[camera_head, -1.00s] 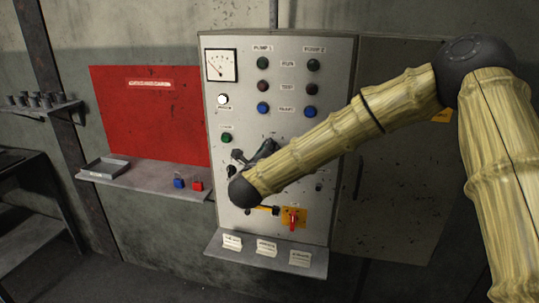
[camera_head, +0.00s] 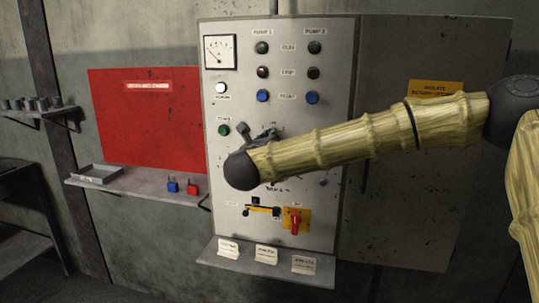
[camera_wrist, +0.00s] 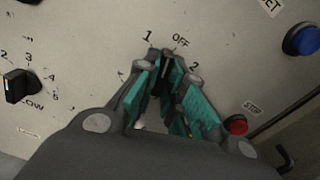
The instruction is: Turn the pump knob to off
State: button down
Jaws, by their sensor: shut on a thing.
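The pump selector knob (camera_wrist: 164,68) is a dark piece between my fingers in the wrist view. The labels 1, OFF and 2 are printed in an arc around it. My gripper (camera_wrist: 165,78), with teal finger pads, is shut on it, and the fingers cover most of it. The knob's visible end lies near OFF, between the 1 and OFF labels; its exact pointing is hard to tell. In the head view my gripper (camera_head: 266,136) is at the middle of the grey control panel (camera_head: 335,215), and the knob is hidden behind it.
A numbered dial (camera_wrist: 18,86) is left of my gripper; a red STOP button (camera_wrist: 236,124) and a blue button (camera_wrist: 301,40) are to the right. A red handle (camera_head: 295,224) and a shelf with cards (camera_head: 266,268) are lower on the panel.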

jog(key=m+b, duration=0.1)
jog(key=b, duration=0.1)
jog(key=m+b, duration=0.1)
jog(key=b, duration=0.2)
jog(key=shift+f+m, duration=0.25)
jog(key=shift+m, duration=0.05)
jog(key=shift+r+m+b, duration=0.2)
jog(key=shift+m+b, duration=0.1)
jog(key=shift+b, duration=0.35)
jog(key=c, duration=1.5)
grip_release()
jog(key=shift+s, duration=0.1)
jog(key=v, duration=1.1)
jog(key=shift+s+a, duration=0.15)
jog(key=shift+s, duration=0.2)
